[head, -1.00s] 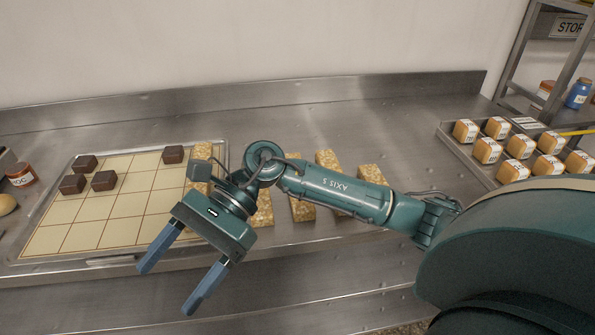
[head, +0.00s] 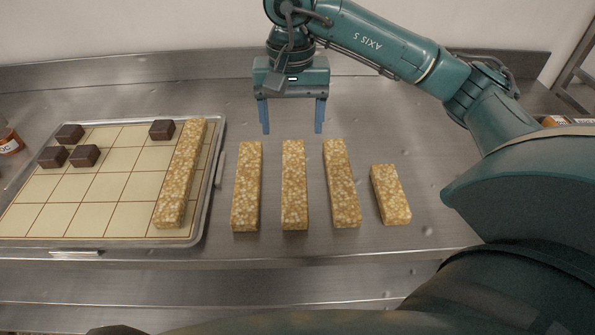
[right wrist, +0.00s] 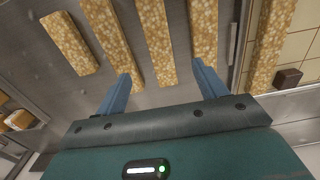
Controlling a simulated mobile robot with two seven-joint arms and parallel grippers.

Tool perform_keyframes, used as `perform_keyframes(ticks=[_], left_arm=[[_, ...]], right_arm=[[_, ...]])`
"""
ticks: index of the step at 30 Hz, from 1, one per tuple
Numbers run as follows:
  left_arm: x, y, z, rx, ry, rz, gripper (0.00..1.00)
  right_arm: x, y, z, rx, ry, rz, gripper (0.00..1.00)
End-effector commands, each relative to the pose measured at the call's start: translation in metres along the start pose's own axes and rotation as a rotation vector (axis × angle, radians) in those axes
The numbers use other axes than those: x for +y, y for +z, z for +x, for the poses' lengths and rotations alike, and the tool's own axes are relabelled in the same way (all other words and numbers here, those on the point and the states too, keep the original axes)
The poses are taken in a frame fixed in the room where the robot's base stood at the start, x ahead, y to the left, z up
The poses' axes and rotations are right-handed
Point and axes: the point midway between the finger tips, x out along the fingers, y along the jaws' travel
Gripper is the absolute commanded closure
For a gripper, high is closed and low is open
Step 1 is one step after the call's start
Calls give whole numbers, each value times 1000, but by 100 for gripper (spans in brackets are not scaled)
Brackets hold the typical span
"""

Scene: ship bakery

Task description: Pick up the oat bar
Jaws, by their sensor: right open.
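Several oat bars lie on the steel counter. In the head view, from left to right, they are a long bar (head: 246,190), a second long bar (head: 294,187), a third long bar (head: 341,185) and a shorter bar (head: 391,195). Another long oat bar (head: 181,175) lies on the gridded tray (head: 217,165). My right gripper (head: 292,117) is open and empty, fingers pointing down, just past the far end of the second bar. In the right wrist view, the second bar (right wrist: 155,40) lines up between the fingers of the gripper (right wrist: 162,85). My left gripper is not in view.
Dark chocolate squares (head: 85,155) sit on the tray's left and far cells. A labelled jar (head: 9,141) stands at the far left. The back ledge (head: 150,72) runs behind. Narrow gaps separate the bars; the counter in front of them is mostly clear.

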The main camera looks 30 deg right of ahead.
Motion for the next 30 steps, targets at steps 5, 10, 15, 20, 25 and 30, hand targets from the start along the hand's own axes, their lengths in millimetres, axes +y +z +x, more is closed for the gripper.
perform_keyframes(ticks=[5,10,15,20,25,30], left_arm=[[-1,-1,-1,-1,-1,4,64],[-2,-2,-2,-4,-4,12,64],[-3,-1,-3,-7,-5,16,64],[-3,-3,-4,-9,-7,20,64],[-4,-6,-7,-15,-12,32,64],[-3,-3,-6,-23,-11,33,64]], right_arm=[[2,0,28,-3,7,0,29],[1,0,59,-3,4,0,29],[1,0,76,-1,3,0,29],[2,-1,88,-4,4,0,29],[4,-3,115,-5,4,0,29],[4,-4,129,-2,2,0,29]])
